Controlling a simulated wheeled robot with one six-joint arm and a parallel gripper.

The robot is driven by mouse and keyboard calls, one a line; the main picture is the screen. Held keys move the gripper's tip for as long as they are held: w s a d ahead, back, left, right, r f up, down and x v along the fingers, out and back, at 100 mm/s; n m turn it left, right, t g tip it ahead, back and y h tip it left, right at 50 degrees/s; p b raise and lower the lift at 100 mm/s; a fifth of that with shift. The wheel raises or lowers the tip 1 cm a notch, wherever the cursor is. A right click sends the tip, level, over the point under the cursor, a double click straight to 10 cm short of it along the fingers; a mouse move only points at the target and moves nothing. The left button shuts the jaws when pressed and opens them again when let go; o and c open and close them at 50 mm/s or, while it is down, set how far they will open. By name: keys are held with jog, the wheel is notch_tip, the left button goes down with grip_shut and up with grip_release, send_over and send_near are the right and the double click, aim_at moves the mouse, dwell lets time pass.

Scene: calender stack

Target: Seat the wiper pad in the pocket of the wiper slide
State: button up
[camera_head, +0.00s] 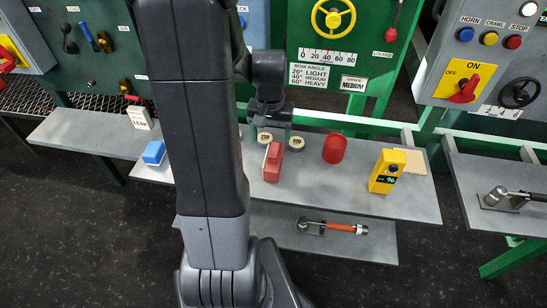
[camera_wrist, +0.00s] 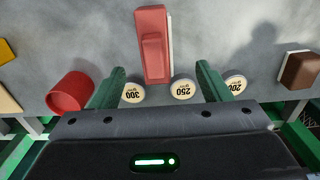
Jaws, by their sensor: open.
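A red block (camera_head: 273,160) with a raised grip and a pale strip along one side stands on the grey shelf; it also shows in the wrist view (camera_wrist: 152,45). It may be the wiper pad, but a blue block (camera_head: 153,153) and a brown block (camera_wrist: 301,70) also have pale sides, so I cannot tell which it is. I cannot make out the wiper slide or its pocket. My gripper (camera_head: 268,114) is open and empty near the red block. In the wrist view its green fingers (camera_wrist: 160,66) are spread, with the red block between and beyond their tips.
Round weights marked 300 (camera_wrist: 133,92), 250 (camera_wrist: 182,89) and 200 (camera_wrist: 235,82) lie close to the fingers. A red cup (camera_head: 334,149) and a yellow device (camera_head: 386,171) stand to the right. An orange-handled tool (camera_head: 340,227) lies on the lower shelf (camera_head: 378,250).

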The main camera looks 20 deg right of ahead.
aim_at(273, 149)
jog(key=shift+d+f, duration=0.2)
jog(key=shift+f, duration=1.85)
jog(key=shift+d+f, duration=0.2)
jog(key=shift+f, duration=1.8)
jog(key=shift+c, duration=0.2)
jog(key=c, duration=1.3)
jog(key=shift+o, duration=0.2)
notch_tip(273, 149, up, 10)
jog(key=shift+f, duration=0.1)
